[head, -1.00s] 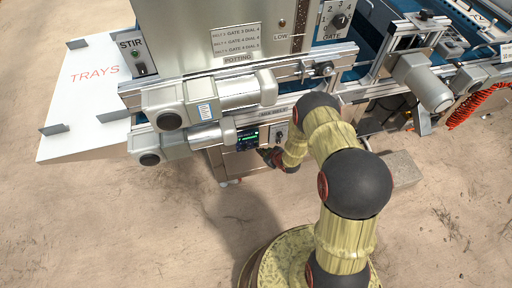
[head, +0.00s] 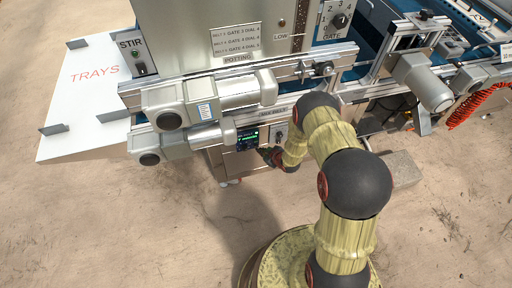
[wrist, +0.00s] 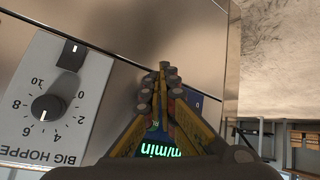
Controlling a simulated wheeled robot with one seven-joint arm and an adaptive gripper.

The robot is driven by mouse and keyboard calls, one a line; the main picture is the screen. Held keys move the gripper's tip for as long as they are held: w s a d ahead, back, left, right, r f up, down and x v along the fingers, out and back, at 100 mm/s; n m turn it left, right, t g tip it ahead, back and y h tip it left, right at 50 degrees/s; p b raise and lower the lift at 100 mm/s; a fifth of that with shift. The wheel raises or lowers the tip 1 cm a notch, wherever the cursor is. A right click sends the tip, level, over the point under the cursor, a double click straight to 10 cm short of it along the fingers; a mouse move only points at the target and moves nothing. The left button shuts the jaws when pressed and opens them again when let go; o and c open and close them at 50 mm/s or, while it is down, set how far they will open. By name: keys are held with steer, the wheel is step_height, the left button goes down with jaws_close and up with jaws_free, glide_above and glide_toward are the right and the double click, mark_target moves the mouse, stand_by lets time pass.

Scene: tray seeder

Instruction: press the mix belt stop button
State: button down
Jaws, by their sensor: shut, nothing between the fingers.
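The mix belt control box (head: 232,161) sits low under the conveyor, with a lit screen (head: 247,138) and a small black switch (head: 279,135) on its front. My gripper (head: 268,154) is at this box, mostly hidden by my arm. In the wrist view my gripper (wrist: 164,72) is shut and empty, its fingertips over the bare metal panel (wrist: 125,78). Behind the fingers is a screen with green "m/min" text (wrist: 160,150), partly covered. I make out no stop button; the fingers hide part of the panel. I cannot tell whether the tips touch it.
A grey plate marked "BIG HOPPE" (wrist: 84,85) bears a black dial (wrist: 47,107) and a small black switch (wrist: 73,53). Conveyor motors (head: 165,105) overhang the box. A grey block (head: 402,170) is right of my arm. The floor in front is open.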

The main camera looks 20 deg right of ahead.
steer(key=shift+w, duration=0.45)
stand_by(0.5)
steer(key=shift+s, duration=0.5)
steer(key=shift+s, duration=0.15)
steer(key=shift+s+p, duration=0.65)
steer(key=shift+s, duration=2.25)
